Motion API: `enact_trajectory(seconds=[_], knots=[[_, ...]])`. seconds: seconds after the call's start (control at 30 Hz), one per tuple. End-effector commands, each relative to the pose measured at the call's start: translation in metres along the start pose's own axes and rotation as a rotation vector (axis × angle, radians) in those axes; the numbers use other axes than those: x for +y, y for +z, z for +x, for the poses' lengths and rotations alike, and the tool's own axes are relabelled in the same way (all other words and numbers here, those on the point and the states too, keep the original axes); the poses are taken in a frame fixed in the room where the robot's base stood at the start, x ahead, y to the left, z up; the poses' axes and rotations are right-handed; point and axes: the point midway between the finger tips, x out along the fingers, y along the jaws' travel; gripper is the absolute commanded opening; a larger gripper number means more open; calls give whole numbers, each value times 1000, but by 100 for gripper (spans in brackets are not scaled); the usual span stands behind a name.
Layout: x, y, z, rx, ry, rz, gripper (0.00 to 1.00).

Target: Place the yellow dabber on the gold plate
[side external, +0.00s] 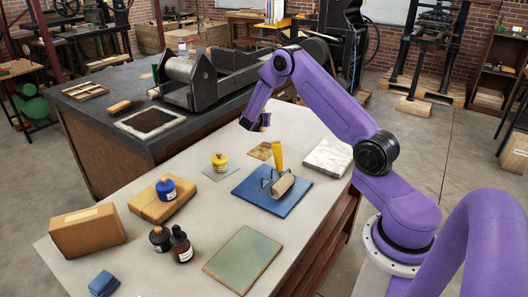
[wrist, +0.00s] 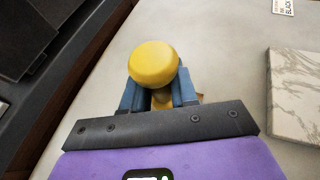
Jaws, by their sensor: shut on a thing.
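My gripper (wrist: 160,95) is shut on the yellow dabber (wrist: 153,64), whose round yellow top shows between the blue fingers in the wrist view. My gripper (side external: 256,123) also shows in the side view, raised above the far part of the table; the dabber cannot be made out there. The gold plate (side external: 263,151) lies flat on the table, below and near my gripper. In the wrist view only a tan sliver (wrist: 199,97) shows beside the fingers, probably the plate, mostly hidden.
A yellow-topped pot (side external: 220,163) stands on a grey plate to the left. A roller (side external: 283,186) lies on a blue plate (side external: 256,199). A marble slab (side external: 328,157) is at the right. A blue jar (side external: 166,189) sits on a brown parcel. The dark press bench (side external: 110,100) borders the table.

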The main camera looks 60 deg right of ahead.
Motion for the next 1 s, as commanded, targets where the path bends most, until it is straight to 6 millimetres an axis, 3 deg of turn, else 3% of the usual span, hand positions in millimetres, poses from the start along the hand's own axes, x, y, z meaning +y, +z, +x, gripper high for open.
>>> enact_trajectory(seconds=[0.17,0.5,1.0], knots=[[-9,5,18,0,-8,3,0],[-10,-43,38,1,-9,2,0],[-9,-83,54,0,-8,5,0]])
